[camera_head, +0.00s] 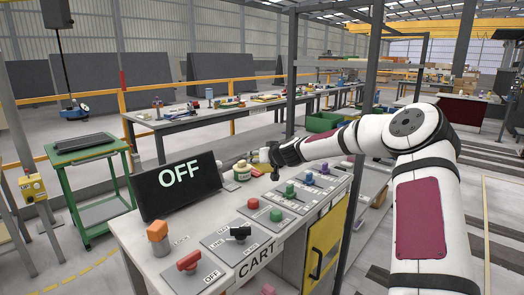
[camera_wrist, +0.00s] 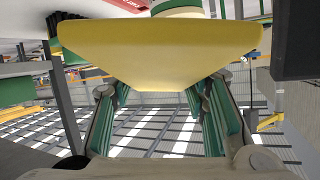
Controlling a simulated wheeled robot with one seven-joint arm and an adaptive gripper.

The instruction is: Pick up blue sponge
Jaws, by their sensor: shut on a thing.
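In the wrist view a large, smooth yellow block (camera_wrist: 160,52) fills the top middle, between the fingertips of my gripper (camera_wrist: 158,98). My gripper is shut on this block, and its green-lined fingers reach its lower corners. The hold is mostly hidden there. I make out no blue sponge in either view.
A white and green round object (camera_head: 242,171) stands close left of my gripper. The control bench carries a black OFF screen (camera_head: 178,186), a red switch (camera_head: 188,262) and several coloured knobs. A dark post rises just behind my gripper. A green cart (camera_head: 88,150) stands left.

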